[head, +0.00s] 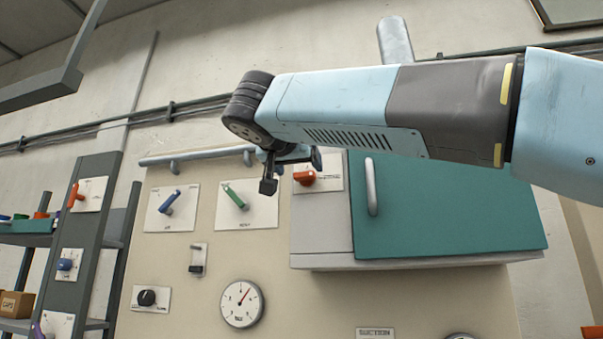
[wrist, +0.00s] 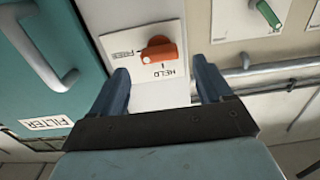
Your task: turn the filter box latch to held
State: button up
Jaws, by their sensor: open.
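The filter box latch is an orange-red knob (head: 305,178) on a white plate on the grey front of the filter box. It also shows in the wrist view (wrist: 160,50), where its bar lies sideways, in line with the word FREE at its left. The word HELD and a small tick mark are below it, upside down. My gripper (head: 292,172) is in front of the plate, partly overlapping it. In the wrist view my gripper (wrist: 161,68) has its fingers wide apart, either side of the plate's lower part, with nothing between them. Contact with the knob is not visible.
The teal door (head: 450,205) with its grey handle (head: 371,187) is right of the latch. A green lever (head: 235,197), a blue lever (head: 170,202) and a pipe rail (head: 195,156) are to the left. A gauge (head: 241,304) is below.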

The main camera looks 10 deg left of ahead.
aim_at(303, 173)
jog(key=shift+w+d, duration=0.2)
jog(key=shift+w, duration=2.15)
jog(key=shift+c, duration=0.3)
jog(key=c, duration=0.9)
jog(key=shift+a, duration=0.15)
jog(key=shift+c, duration=0.4)
